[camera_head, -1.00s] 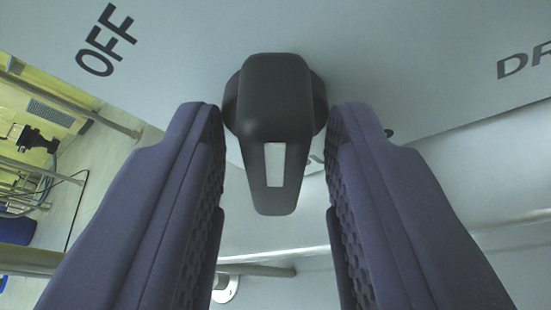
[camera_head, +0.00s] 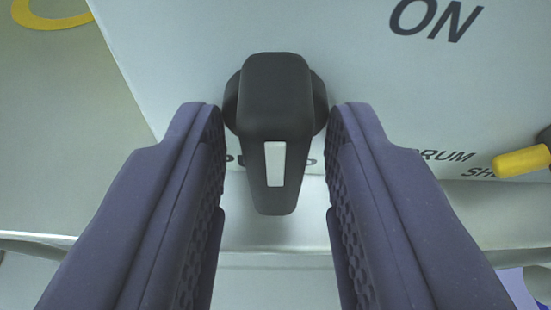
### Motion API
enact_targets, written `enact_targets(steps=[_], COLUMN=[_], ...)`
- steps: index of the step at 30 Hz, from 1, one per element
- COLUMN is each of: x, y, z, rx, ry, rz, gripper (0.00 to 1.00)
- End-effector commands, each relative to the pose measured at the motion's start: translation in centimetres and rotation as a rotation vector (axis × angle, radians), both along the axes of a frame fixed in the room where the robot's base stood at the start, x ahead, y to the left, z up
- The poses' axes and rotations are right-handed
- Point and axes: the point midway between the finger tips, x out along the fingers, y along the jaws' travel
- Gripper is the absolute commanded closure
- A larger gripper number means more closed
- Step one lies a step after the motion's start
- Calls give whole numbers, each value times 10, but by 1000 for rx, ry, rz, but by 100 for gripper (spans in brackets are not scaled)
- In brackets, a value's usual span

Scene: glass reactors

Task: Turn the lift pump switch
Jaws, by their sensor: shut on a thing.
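The lift pump switch (camera_head: 275,100) is a black rotary knob with a white pointer mark, on a pale grey panel (camera_head: 200,40). Its narrow handle points down in the picture. My gripper (camera_head: 276,110) has its two dark purple fingers on either side of the knob, shut on it near the fingertips. The word ON shows above and to the right of the knob. Lettering below the knob is partly hidden behind the fingers.
A yellow-handled switch (camera_head: 522,162) stands at the right edge, near lettering that reads DRUM. A yellow curved mark (camera_head: 50,15) is at the top left. The panel's left edge runs down beside the left finger.

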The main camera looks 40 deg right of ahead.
Motion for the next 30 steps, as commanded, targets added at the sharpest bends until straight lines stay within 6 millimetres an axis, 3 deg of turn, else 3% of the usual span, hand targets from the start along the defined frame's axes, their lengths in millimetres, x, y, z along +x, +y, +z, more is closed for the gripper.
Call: enact_targets(steps=[12,29,30], x=[0,-1,-1], y=[2,2,2], z=[-2,-2,-2], rx=[-167,-191,-191], ry=[105,122,122], rz=[0,-2,-2], gripper=[96,96,61])
